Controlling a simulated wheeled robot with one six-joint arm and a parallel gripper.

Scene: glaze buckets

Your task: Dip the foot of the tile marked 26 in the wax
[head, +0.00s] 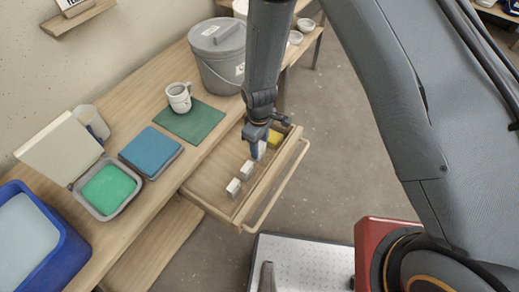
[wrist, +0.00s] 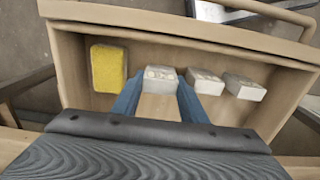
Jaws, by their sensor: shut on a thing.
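My gripper (head: 259,143) reaches down into an open wooden drawer. In the wrist view its two blue fingers (wrist: 158,98) are shut on a white tile (wrist: 160,76), the one closest to the sponge. Two more white tiles lie in the drawer to the right, a middle one (wrist: 206,80) and an outer one (wrist: 244,86). They also show in the head view, one (head: 246,170) behind the other (head: 233,188). Grey marks on the tiles are too small to read. A grey tray (head: 82,200) on the bench holds a bright green surface; I cannot tell whether it is wax.
The drawer (head: 205,188) also holds a yellow sponge (wrist: 108,68). On the bench are a blue tub (head: 62,238) with pale contents, a blue slab (head: 152,150), a white mug (head: 179,97) on a green mat (head: 192,124), and a lidded grey bucket (head: 219,66).

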